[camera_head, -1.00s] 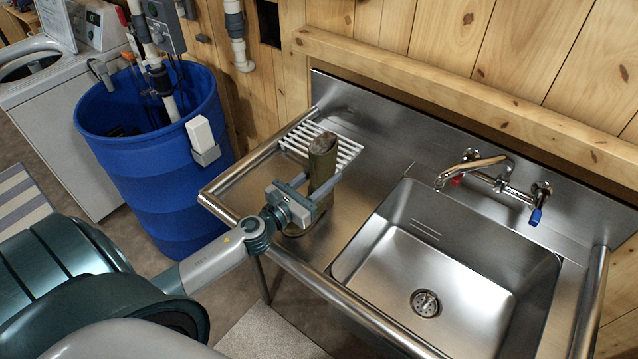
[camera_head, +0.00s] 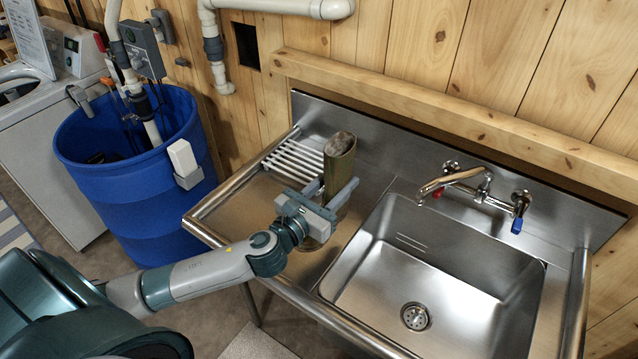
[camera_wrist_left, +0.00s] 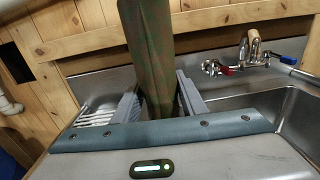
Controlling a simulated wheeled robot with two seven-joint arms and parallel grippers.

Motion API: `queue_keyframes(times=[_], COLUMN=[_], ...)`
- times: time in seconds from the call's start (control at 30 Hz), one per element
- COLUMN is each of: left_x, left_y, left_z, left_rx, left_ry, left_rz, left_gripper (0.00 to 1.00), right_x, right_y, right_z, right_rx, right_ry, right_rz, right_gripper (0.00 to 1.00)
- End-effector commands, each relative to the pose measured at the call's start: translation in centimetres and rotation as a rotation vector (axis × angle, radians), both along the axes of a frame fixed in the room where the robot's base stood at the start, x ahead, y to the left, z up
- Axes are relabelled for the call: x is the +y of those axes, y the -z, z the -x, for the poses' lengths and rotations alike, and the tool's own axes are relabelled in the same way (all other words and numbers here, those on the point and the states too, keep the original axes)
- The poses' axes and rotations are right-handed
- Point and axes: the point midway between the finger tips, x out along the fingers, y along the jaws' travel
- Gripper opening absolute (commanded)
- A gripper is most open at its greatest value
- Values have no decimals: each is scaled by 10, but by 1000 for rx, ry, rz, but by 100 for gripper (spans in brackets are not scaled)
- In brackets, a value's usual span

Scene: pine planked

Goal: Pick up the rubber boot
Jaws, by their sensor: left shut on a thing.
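The rubber boot (camera_head: 340,168) is olive green and upright, with its open top facing up, over the left drainboard of the steel sink. My left gripper (camera_head: 328,196) is shut on the boot's shaft, one finger on each side. In the left wrist view the boot (camera_wrist_left: 150,55) rises between the two fingers of the gripper (camera_wrist_left: 160,100). The boot's lower part is mostly hidden behind the gripper, so I cannot tell whether it touches the drainboard. My right gripper is not in view.
The sink basin (camera_head: 440,270) is empty, right of the boot, with a faucet (camera_head: 470,182) behind it. A white rack (camera_head: 293,160) lies on the drainboard. A blue barrel (camera_head: 140,190) stands left of the sink. A plank wall (camera_head: 420,50) closes off the back.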

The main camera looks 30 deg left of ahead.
Motion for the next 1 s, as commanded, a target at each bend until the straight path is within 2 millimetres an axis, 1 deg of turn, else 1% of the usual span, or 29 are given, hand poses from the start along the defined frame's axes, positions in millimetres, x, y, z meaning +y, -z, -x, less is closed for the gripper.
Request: queue_keyframes(times=[0.03, 0.1, 0.3, 1.0], left_x=[-8, -16, -29, -31], left_y=[-6, -10, -18, -17], left_z=[0, 0, 1, 2], left_rx=[-4, -4, -1, 0], left_ry=[3, 2, 1, 0], left_rz=[2, 2, -1, 0], left_gripper=[11, 11, 11, 11], right_x=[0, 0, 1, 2], right_y=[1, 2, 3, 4], right_z=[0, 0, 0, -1], right_rx=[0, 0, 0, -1], right_ry=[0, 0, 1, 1], right_rz=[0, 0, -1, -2], right_gripper=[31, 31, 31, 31])
